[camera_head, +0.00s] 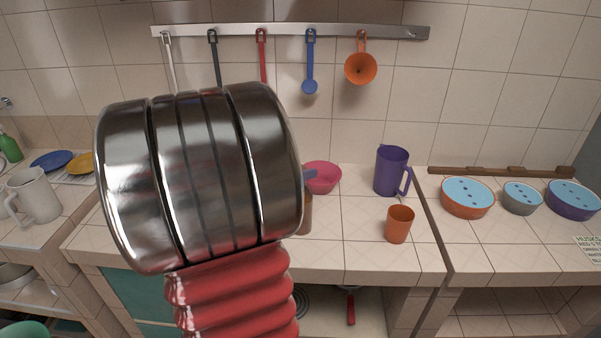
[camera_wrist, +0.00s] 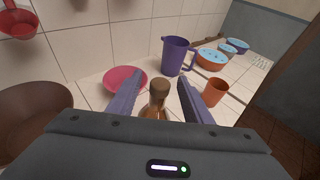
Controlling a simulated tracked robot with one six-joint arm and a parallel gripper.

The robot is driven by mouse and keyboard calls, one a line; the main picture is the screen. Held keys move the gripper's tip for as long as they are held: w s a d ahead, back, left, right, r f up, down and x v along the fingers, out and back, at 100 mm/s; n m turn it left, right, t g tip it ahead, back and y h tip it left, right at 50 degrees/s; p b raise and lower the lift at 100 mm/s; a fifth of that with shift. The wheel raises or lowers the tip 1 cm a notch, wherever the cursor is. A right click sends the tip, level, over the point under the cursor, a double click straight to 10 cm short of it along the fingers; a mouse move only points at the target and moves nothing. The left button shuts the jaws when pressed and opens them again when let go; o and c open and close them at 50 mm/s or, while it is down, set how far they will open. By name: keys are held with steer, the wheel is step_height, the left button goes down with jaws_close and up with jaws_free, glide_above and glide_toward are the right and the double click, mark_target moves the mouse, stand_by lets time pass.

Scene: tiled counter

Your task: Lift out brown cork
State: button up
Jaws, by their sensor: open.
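The brown cork (camera_wrist: 160,88) sits at the top of an amber-brown bottle (camera_wrist: 154,112), upright between my fingers in the wrist view. My gripper (camera_wrist: 160,83) is open, with one finger on each side of the cork and a visible gap at both sides. The fingers appear not to touch it. In the head view my arm hides most of the bottle (camera_head: 305,215) and nearly all of the gripper. The cork cannot be made out there.
A pink bowl (camera_head: 322,178) stands behind the bottle. A purple jug (camera_head: 392,171) and an orange cup (camera_head: 399,223) stand to the right on the tiled counter (camera_head: 355,245). Lidded bowls (camera_head: 467,197) are farther right. Utensils hang from a wall rail (camera_head: 290,34).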

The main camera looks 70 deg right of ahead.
steer(key=x, duration=0.5)
steer(key=shift+c, duration=0.6)
steer(key=c, duration=1)
steer(key=shift+o, duration=0.2)
step_height(320, 180, up, 10)
stand_by(0.5)
